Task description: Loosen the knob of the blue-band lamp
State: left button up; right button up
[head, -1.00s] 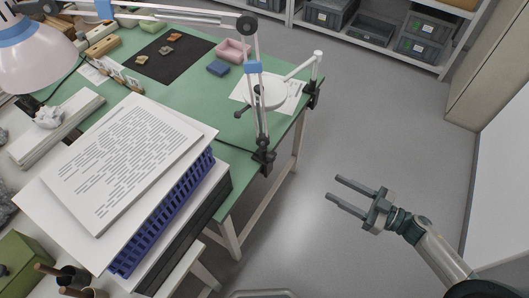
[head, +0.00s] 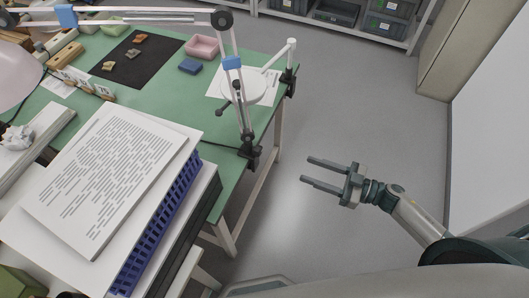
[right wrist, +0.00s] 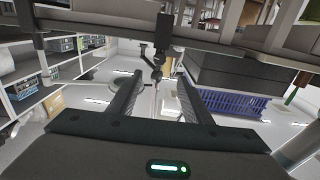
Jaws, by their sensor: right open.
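The blue-band lamp has a pale jointed arm with a blue band (head: 231,62) on its upright part and another on its long upper bar. Its pale shade (head: 14,72) is cut off at the left edge. A black clamp (head: 249,150) holds it at the green table's edge. A small dark knob (head: 224,106) sticks out left of the lower arm. My right gripper (head: 306,170) is open and empty over the floor, right of the clamp and apart from it. In the right wrist view its fingers (right wrist: 157,88) are spread, with a dark clamp (right wrist: 163,32) beyond them. My left gripper is out of view.
A white round-headed lamp (head: 242,84) is clamped at the table's far right corner. A paper-topped stack with a blue crate (head: 160,225) stands at the near left. Pink (head: 202,46) and blue blocks lie on the green table (head: 160,80). The floor to the right is clear.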

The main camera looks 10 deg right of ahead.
send_near(257, 150)
jog(key=f, duration=0.2)
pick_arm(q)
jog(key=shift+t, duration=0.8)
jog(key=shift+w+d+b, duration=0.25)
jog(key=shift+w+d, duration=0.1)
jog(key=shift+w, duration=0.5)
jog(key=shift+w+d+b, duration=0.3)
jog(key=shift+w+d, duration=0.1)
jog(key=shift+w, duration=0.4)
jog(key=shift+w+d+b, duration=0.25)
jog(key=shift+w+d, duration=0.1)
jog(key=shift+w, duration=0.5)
pick_arm(e)
jog(key=x, duration=0.7)
jog(key=shift+w+r, duration=0.15)
jog(key=shift+w, duration=0.4)
